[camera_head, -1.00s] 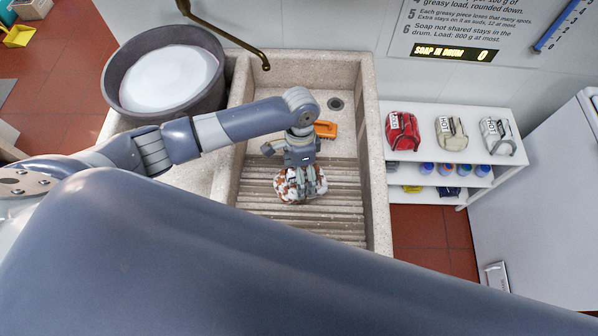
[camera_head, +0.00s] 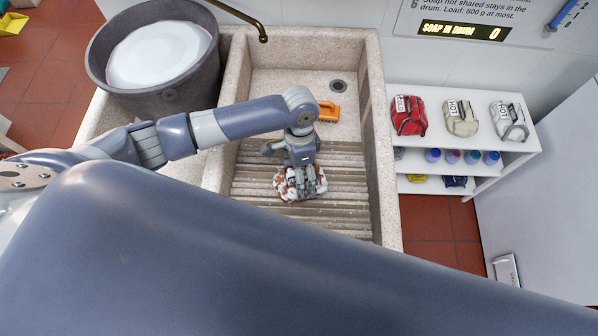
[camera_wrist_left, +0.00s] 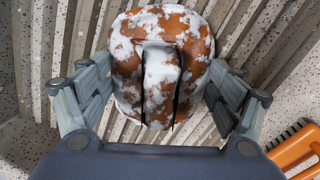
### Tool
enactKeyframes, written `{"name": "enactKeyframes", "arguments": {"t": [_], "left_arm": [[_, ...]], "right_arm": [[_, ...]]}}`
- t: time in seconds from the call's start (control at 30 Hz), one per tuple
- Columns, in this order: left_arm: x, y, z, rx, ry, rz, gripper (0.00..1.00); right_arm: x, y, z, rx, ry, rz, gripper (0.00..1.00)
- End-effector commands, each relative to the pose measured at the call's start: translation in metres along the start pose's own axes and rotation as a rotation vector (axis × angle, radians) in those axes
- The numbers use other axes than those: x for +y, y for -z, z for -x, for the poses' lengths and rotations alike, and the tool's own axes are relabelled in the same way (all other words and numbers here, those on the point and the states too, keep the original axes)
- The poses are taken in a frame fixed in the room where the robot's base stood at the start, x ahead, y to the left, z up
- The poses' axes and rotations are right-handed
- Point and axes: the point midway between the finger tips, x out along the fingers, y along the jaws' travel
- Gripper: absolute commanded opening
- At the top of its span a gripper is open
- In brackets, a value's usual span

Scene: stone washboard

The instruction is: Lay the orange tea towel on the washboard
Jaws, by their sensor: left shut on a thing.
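The orange tea towel (camera_head: 312,190) is a bunched bundle, rust-orange with white patches like suds. It is over the ridged washboard (camera_head: 345,205) in the stone sink. My left gripper (camera_head: 301,180) points down onto it and is shut on it. In the left wrist view the towel (camera_wrist_left: 160,50) bulges up between the fingers of the gripper (camera_wrist_left: 158,95), with the grey ridges behind it. Whether the towel touches the ridges or hangs just above them I cannot tell. My right gripper is not in view.
An orange brush (camera_head: 328,111) lies on the flat sink floor near the drain (camera_head: 338,86). A dark tub (camera_head: 165,92) with white contents stands at the left. A tap (camera_head: 240,14) reaches over the sink. A white shelf (camera_head: 530,144) with several bags stands at the right.

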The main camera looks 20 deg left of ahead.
Motion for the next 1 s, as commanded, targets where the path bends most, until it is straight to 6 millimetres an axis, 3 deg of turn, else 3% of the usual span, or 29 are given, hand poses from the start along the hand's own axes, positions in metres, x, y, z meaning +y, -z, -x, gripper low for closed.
{"name": "enactKeyframes", "arguments": {"t": [1.0], "left_arm": [[0.000, 0.000, -0.011, 0.000, 0.000, 0.000, 0.60]], "right_arm": [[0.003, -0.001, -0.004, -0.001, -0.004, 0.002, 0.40]]}}
